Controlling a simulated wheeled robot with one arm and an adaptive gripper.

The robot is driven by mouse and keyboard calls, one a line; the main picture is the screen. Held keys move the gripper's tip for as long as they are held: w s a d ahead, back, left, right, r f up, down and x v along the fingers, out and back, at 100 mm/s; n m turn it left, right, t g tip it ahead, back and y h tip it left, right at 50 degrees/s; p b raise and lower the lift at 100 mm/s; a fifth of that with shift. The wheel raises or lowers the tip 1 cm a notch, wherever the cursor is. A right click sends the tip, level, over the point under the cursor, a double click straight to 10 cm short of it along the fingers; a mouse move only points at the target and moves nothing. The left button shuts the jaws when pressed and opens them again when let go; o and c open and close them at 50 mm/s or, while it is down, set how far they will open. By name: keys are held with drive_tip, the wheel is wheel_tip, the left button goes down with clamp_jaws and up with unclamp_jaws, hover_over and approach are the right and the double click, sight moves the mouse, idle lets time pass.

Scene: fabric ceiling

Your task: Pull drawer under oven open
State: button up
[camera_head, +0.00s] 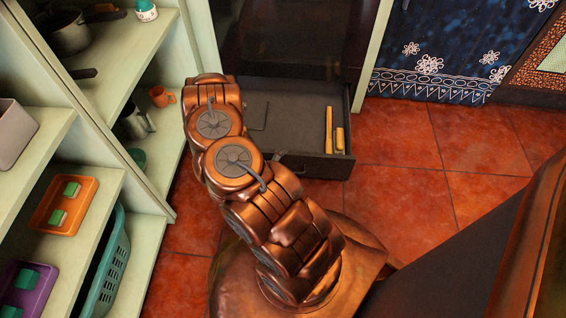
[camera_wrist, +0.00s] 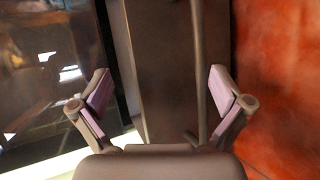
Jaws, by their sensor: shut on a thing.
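The dark drawer (camera_head: 290,122) under the oven stands pulled out in the head view, its inside showing. Two yellow sticks (camera_head: 329,130) lie inside at its right. The dark oven front (camera_head: 290,40) is above and behind it. My copper arm covers the drawer's left part and hides most of my gripper there. In the wrist view, my gripper (camera_wrist: 160,92) has its pink pads on either side of the brown drawer front (camera_wrist: 160,60) and the long thin drawer handle (camera_wrist: 198,60). It is shut on the handle, though the exact contact is unclear.
Pale green shelves (camera_head: 150,190) with pots, cups, trays and a basket stand close on the left. Red floor tiles (camera_head: 400,150) are clear right of the drawer. A blue patterned curtain (camera_head: 440,60) hangs at the back right.

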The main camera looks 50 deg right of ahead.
drive_tip(key=shift+w+a+r, duration=0.1)
drive_tip(key=shift+w+r, duration=0.15)
drive_tip(key=shift+r, duration=0.2)
drive_tip(key=shift+w+a+r, duration=0.1)
drive_tip(key=shift+w+r, duration=0.15)
drive_tip(key=shift+r, duration=0.2)
drive_tip(key=shift+c, duration=1.4)
drive_tip(key=shift+s+a+f, duration=0.15)
drive_tip(key=shift+a, duration=0.05)
drive_tip(key=c, duration=0.4)
drive_tip(key=shift+s+a+b, duration=0.3)
drive_tip(key=shift+a, duration=0.8)
drive_tip(key=shift+s+a+b, duration=0.35)
drive_tip(key=shift+a, duration=0.8)
drive_tip(key=shift+s+a+b, duration=0.3)
drive_tip(key=shift+a, duration=0.8)
drive_tip(key=shift+r+p, duration=0.25)
drive_tip(key=shift+p, duration=0.2)
drive_tip(key=shift+f, duration=0.1)
